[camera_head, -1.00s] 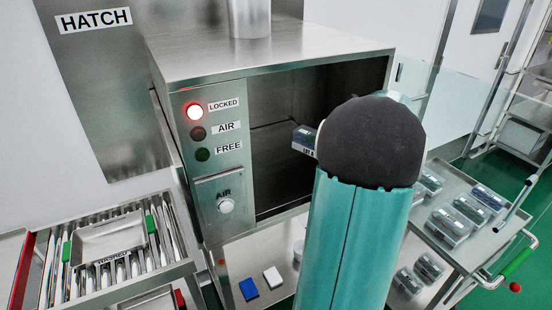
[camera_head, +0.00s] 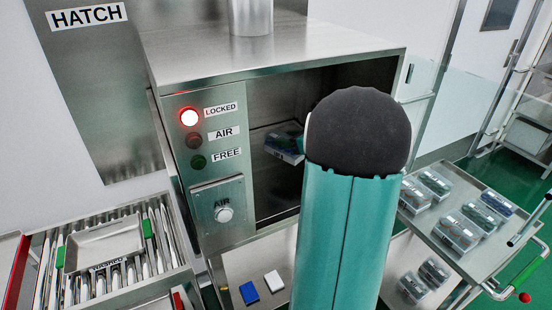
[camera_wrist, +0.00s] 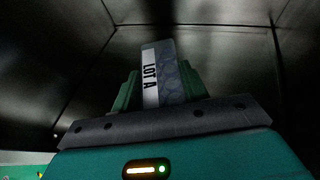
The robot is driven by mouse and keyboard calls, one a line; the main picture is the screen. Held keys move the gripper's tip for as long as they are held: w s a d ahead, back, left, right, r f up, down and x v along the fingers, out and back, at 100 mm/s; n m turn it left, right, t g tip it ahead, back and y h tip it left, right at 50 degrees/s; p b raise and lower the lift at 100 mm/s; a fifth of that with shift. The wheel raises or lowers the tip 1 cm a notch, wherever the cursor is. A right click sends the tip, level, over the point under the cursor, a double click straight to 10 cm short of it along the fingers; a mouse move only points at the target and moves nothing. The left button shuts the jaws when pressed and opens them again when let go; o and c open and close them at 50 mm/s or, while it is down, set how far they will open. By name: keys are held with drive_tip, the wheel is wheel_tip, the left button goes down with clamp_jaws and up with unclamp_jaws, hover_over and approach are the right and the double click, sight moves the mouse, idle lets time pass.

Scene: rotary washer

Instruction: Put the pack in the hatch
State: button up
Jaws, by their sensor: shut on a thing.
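The hatch (camera_head: 268,200) is a steel cabinet with an open front, and its dark inside shows to the right of the control panel. The pack (camera_head: 285,143) is a clear box with dark contents, seen inside the hatch opening. In the wrist view the pack (camera_wrist: 163,72) stands between the green fingers with its "LOT A" label showing. My gripper (camera_wrist: 160,92) is shut on the pack, with dark metal walls around it. In the head view my teal arm hides the gripper and the right part of the opening.
A trolley (camera_head: 423,227) with several packs stands right. A tray marked WASHED (camera_head: 104,245) sits on rollers at left.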

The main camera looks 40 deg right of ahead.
sight(279, 148)
drive_tip(key=w+f, duration=0.1)
drive_tip(key=a+f, duration=0.1)
drive_tip(key=w+f, duration=0.1)
drive_tip(key=f, duration=0.1)
drive_tip(key=shift+w+a+f, duration=0.1)
drive_tip(key=shift+w+a, duration=0.1)
drive_tip(key=shift+w, duration=0.15)
drive_tip(key=shift+w+a+f, duration=0.1)
drive_tip(key=shift+w+f, duration=0.15)
drive_tip(key=shift+f, duration=0.8)
drive_tip(key=shift+w+a+f, duration=0.1)
drive_tip(key=shift+w+f, duration=0.1)
drive_tip(key=shift+f, duration=0.85)
drive_tip(key=shift+f, duration=0.15)
drive_tip(key=o, duration=1)
drive_tip(key=shift+o, duration=0.2)
drive_tip(key=shift+r, duration=0.2)
drive_tip(key=v, duration=1.2)
